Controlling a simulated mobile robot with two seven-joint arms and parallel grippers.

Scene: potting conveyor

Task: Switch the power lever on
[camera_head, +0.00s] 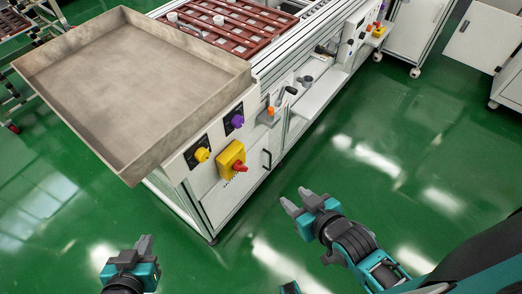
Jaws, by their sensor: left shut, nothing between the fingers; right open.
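On the side of the conveyor machine (225,195), a yellow box (229,157) carries a red handle (239,166). Further right along the machine's side is a small lever with a dark grip (290,90). I cannot tell which one is the power lever, nor its on or off position. My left gripper (144,241) is shut and empty at the bottom left, over the floor and apart from the machine. My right gripper (294,199) is open and empty, in front of the machine, to the lower right of the red handle and touching nothing.
A yellow knob (202,154) and a purple knob (238,121) sit near the yellow box. A large metal tray (130,85) overhangs the machine's near corner. A door handle (267,158) juts out below. White cabinets (480,40) stand at the back right. The green floor (390,140) is clear.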

